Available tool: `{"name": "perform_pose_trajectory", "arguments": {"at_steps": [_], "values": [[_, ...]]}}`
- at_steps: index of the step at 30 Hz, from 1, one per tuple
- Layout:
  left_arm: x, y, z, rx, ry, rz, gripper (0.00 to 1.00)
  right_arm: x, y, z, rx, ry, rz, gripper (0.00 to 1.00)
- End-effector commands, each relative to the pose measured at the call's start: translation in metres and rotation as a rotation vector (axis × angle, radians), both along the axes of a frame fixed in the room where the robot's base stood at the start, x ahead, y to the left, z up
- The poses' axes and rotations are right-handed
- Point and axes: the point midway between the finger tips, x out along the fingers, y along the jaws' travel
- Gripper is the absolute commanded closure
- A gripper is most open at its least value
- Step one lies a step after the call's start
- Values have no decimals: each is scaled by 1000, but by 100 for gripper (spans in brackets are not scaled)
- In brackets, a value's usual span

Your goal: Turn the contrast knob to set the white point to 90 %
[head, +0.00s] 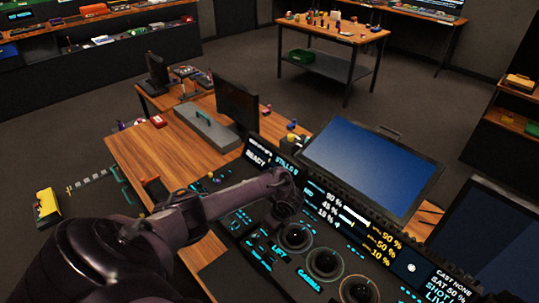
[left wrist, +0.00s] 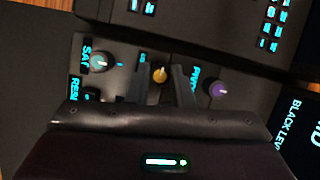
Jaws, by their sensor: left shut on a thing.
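My left gripper (left wrist: 162,82) has its two fingers on either side of a small knob with a yellow top (left wrist: 160,75), between the SAT knob (left wrist: 101,62) and a purple-topped knob (left wrist: 216,90) by a label starting PIV. The yellow-topped knob's own label is hidden. In the head view my left arm reaches over the black trackball panel (head: 262,235), and the gripper (head: 284,208) covers the knob. The panel's display (head: 345,217) shows white values that look like 90 %, 45 % and 18 %, beside yellow 90 %, 50 % and 10 %. Some row names are hidden. My right gripper is not in view.
Several trackballs, one of them centrally placed (head: 324,263), sit in front of the display. A blue-screened monitor (head: 368,168) stands behind the panel. A small READY screen (head: 257,158) is left of it. The wooden desk (head: 150,160) has clear room at left.

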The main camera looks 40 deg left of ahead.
Motion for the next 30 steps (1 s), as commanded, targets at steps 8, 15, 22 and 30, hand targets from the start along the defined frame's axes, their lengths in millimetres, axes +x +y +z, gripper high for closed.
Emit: {"name": "perform_pose_trajectory", "arguments": {"at_steps": [8, 15, 22, 30], "values": [[2, -1, 3, -2, 1, 264, 100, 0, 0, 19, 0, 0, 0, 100], [3, 0, 1, -2, 0, 490, 100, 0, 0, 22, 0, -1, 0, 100], [4, 1, 0, -1, 0, 672, 100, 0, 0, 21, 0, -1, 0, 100], [5, 2, 0, 0, -1, 814, 100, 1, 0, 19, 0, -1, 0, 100]]}}
